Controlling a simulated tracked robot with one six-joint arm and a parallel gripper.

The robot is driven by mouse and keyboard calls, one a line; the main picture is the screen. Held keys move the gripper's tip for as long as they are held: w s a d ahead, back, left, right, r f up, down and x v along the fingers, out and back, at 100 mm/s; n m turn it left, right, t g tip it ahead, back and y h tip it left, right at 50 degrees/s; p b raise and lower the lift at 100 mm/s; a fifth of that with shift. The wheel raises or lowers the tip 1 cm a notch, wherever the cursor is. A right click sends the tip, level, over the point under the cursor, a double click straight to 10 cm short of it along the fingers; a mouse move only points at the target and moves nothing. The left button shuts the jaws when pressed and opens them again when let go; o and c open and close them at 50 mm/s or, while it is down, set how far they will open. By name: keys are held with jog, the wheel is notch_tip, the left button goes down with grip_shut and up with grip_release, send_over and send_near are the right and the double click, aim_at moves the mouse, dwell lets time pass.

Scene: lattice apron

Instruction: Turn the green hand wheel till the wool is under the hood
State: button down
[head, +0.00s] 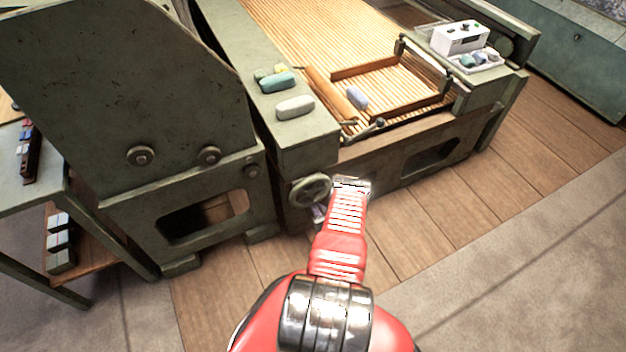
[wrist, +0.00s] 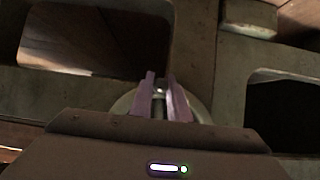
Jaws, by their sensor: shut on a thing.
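The green hand wheel (head: 309,190) is on the end face of the machine, low down beside the wooden-slat lattice. My gripper (head: 318,212) is at the wheel's lower rim, partly hidden by my red arm. In the wrist view my gripper (wrist: 160,86) has its mauve fingers shut on the wheel (wrist: 122,104), of which only part of the rim shows behind my wrist. A tall green housing (head: 115,95), which may be the hood, stands at the left.
Grey (head: 295,107) and teal (head: 278,82) lumps lie on the machine's green side ledge. A white control box (head: 460,38) stands at the far right. A side table (head: 25,190) is at the left. The plank floor (head: 440,205) at the right is clear.

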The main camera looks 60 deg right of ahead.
jog(key=shift+w+a, duration=0.5)
jog(key=shift+a, duration=0.35)
jog(key=shift+w+a, duration=0.5)
jog(key=shift+a, duration=0.3)
jog(key=shift+r, duration=0.1)
jog(key=shift+w+a+r, duration=0.4)
jog(key=shift+a+r, duration=0.05)
jog(key=shift+a, duration=0.3)
jog(key=shift+w+a+r, duration=0.4)
jog(key=shift+a, duration=0.3)
jog(key=shift+w+a+r, duration=0.3)
jog(key=shift+a+r, duration=0.2)
jog(key=shift+r, duration=0.2)
jog(key=shift+w+a+r, duration=0.3)
jog(key=shift+a+r, duration=0.2)
jog(key=shift+r, duration=0.2)
